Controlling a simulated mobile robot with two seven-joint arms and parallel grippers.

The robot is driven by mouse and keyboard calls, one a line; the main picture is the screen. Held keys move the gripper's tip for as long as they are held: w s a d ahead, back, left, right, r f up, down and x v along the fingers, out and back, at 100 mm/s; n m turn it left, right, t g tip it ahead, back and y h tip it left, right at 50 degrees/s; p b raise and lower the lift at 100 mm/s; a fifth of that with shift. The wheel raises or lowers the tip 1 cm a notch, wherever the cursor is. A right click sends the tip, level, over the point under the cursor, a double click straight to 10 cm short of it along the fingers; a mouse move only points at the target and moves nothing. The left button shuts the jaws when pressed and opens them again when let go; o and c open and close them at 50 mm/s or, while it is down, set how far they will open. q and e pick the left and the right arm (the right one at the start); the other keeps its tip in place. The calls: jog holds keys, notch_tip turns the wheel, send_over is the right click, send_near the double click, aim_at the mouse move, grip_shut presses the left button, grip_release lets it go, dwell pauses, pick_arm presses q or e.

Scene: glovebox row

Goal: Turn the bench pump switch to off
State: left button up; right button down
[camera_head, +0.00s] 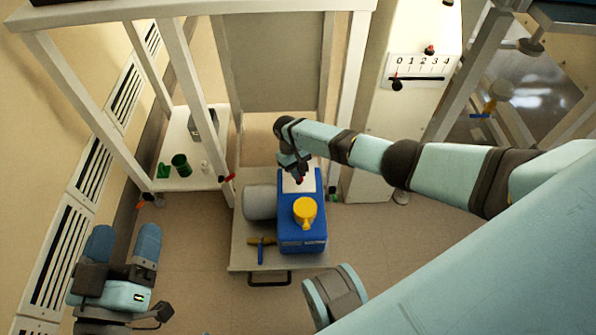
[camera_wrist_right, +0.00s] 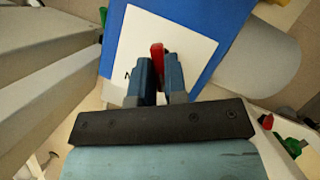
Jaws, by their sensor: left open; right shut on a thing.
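The bench pump (camera_head: 301,239) is a blue box with a yellow knob-like cap (camera_head: 305,209) and a grey cylinder (camera_head: 260,202) at its left. A white plate (camera_head: 291,184) lies on its far end. In the right wrist view, the red switch handle (camera_wrist_right: 157,52) stands on the white plate (camera_wrist_right: 190,40). My right gripper (camera_wrist_right: 160,75) is shut on this red handle, its two blue fingers on either side. In the head view my right gripper (camera_head: 299,174) is over the white plate and hides most of the handle. My left gripper (camera_head: 124,243) is open and empty at the lower left, away from the pump.
The pump stands on a low platform (camera_head: 242,257) with a yellow-and-blue tool (camera_head: 262,247) beside it. Green containers (camera_head: 180,165) stand on a white shelf at the left. A panel with a 0 to 4 scale (camera_head: 417,70) is at the back right. White frame posts surround the platform's back.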

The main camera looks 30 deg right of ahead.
jog(key=c, duration=1.2)
grip_release()
jog(key=shift+o, duration=0.2)
jog(key=shift+w+r, duration=0.1)
pick_arm(q)
jog(key=shift+a+r+n+t+y+p, duration=0.25)
jog(key=shift+r+p, duration=0.35)
jog(key=shift+p, duration=0.65)
jog(key=shift+a+r+n+t+y+p, duration=0.1)
jog(key=shift+a+r+y+p, duration=0.35)
jog(key=shift+p, duration=0.75)
pick_arm(e)
jog(key=v, duration=1.3)
jog(key=shift+r, duration=0.3)
pick_arm(q)
jog(key=shift+d+r, duration=0.1)
